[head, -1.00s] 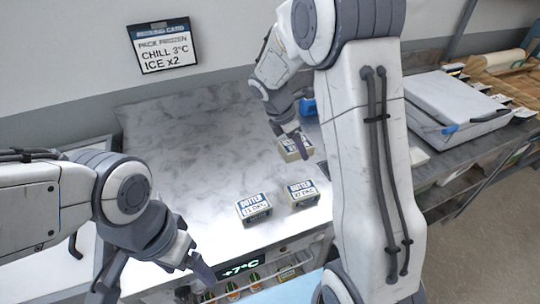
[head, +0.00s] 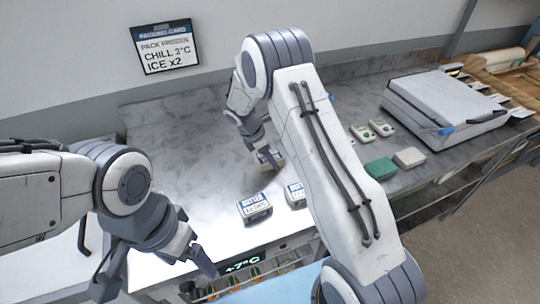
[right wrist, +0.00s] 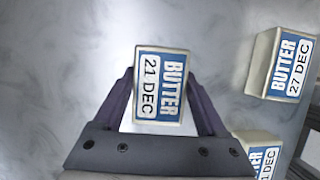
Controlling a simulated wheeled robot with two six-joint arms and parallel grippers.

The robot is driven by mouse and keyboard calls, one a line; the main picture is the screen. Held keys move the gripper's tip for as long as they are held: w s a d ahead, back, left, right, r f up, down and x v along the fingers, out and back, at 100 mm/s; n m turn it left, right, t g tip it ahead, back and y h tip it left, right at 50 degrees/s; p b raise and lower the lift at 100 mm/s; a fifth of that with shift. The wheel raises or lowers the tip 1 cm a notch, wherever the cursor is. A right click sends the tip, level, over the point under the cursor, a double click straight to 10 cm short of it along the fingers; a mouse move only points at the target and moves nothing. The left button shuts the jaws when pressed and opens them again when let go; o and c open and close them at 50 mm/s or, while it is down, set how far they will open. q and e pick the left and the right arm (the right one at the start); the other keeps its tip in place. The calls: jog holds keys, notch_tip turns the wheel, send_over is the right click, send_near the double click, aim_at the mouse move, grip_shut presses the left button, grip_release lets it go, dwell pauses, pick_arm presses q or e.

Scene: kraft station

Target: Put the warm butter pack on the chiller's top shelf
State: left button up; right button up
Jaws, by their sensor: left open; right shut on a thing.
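My right gripper (head: 258,148) is shut on a butter pack (head: 270,160) at the back of the marble counter. In the right wrist view this held butter pack (right wrist: 160,88) reads 21 DEC, with a blue and white label, between both fingers. Whether it touches the counter is unclear. Two other butter packs stand nearer the front: one (head: 255,208) in full view, one (head: 293,194) partly behind my right arm. The right wrist view shows a 27 DEC pack (right wrist: 284,64) and a cut-off one (right wrist: 262,153). My left gripper (head: 155,274) is open and empty near the chiller (head: 243,266), whose display reads +7°C.
A card (head: 165,46) on the wall reads CHILL 3°C, ICE x2. Right of my right arm lie a green block (head: 380,170), a pale block (head: 409,157), small white items (head: 372,130) and a large white case (head: 443,108). The counter's left part is clear.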

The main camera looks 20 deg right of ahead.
jog(key=o, duration=1.6)
jog(key=shift+f, duration=0.1)
jog(key=shift+c, duration=0.2)
